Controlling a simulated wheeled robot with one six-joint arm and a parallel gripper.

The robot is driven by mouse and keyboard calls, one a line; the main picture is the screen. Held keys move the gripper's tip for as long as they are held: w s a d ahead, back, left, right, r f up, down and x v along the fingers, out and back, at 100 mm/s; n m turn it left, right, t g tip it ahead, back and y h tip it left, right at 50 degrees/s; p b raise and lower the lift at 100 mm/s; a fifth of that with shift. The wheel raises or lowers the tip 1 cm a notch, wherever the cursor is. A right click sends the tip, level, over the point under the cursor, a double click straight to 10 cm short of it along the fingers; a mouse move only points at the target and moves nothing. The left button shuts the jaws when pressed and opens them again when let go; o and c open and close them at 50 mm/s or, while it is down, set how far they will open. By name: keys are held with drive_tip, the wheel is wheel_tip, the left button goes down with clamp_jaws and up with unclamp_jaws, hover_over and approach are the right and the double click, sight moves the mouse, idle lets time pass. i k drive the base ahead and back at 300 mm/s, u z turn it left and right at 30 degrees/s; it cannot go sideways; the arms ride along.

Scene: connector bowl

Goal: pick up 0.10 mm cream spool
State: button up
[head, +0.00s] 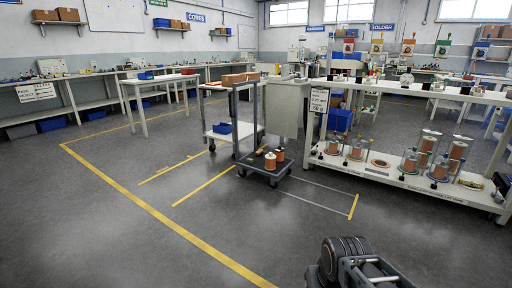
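Several copper-coloured wire spools (425,153) stand on the lower shelf of the white bench at right, some inside clear covers. Small pale items (406,79) sit on the bench top, too small to identify. I cannot tell which thing is the 0.10 mm cream spool; no size marking is readable. My arm end (350,265) shows dark at the bottom edge, far from the spools and cut off by the frame. Its fingertips cannot be made out.
The white bench (395,178) runs along the right. The low cart (263,175) stands at its left end, beside a white trolley (222,136) with a blue bin. Side tables line the left wall. The grey floor (100,230) with yellow lines is clear in front.

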sight(270, 158)
drive_tip(key=z, duration=0.05)
drive_tip(key=i, duration=1.9)
drive_tip(key=u, duration=0.45)
drive_tip(key=i, duration=2.15)
drive_tip(key=u, duration=0.35)
